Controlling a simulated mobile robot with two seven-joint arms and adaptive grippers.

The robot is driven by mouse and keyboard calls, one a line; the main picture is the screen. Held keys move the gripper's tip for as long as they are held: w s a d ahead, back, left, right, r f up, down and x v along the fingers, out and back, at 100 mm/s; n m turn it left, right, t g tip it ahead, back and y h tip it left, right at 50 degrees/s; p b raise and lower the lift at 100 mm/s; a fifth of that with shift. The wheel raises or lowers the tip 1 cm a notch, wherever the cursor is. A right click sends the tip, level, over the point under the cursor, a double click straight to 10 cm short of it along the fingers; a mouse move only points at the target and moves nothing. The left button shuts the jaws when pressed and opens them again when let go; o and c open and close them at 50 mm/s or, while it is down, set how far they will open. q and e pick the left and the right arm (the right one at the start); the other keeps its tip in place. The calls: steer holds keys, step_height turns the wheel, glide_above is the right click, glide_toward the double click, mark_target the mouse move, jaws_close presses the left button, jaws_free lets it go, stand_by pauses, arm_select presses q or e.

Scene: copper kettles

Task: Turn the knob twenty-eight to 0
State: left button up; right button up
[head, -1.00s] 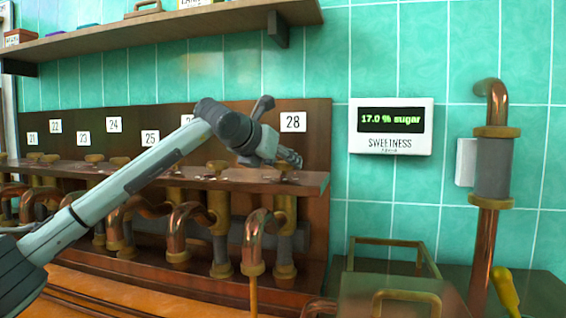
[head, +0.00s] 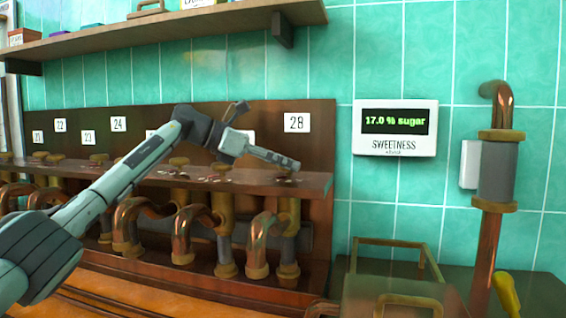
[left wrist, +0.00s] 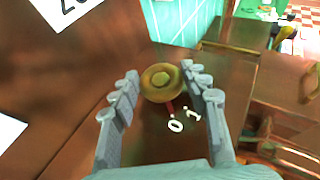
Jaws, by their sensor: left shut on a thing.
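Knob twenty-eight (left wrist: 162,82) is a round brass knob on the brown shelf, below the sign 28 (head: 297,122). In the left wrist view it sits between my left gripper's fingertips (left wrist: 160,72). A red pointer runs from the knob towards the printed 0 (left wrist: 176,127), with a 1 (left wrist: 195,115) beside it. In the head view my left gripper (head: 292,162) reaches right along the shelf and is shut on the knob, which its fingers largely hide. My right gripper is not in view.
The sweetness display (head: 395,127) on the tiled wall reads 17.0 % sugar. More brass knobs (head: 179,162) and copper pipes (head: 265,235) line the shelf to the left. A brass-railed frame (head: 388,242) and a tall copper pipe (head: 490,255) stand at right.

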arm_select(q)
steer(key=shift+m+g, duration=0.3)
stand_by(0.4)
steer(key=o, duration=1.2)
steer(key=shift+c, duration=0.2)
steer(key=shift+a, duration=0.1)
steer(key=v, duration=1.2)
steer(key=shift+f, duration=0.1)
steer(key=x, duration=1.2)
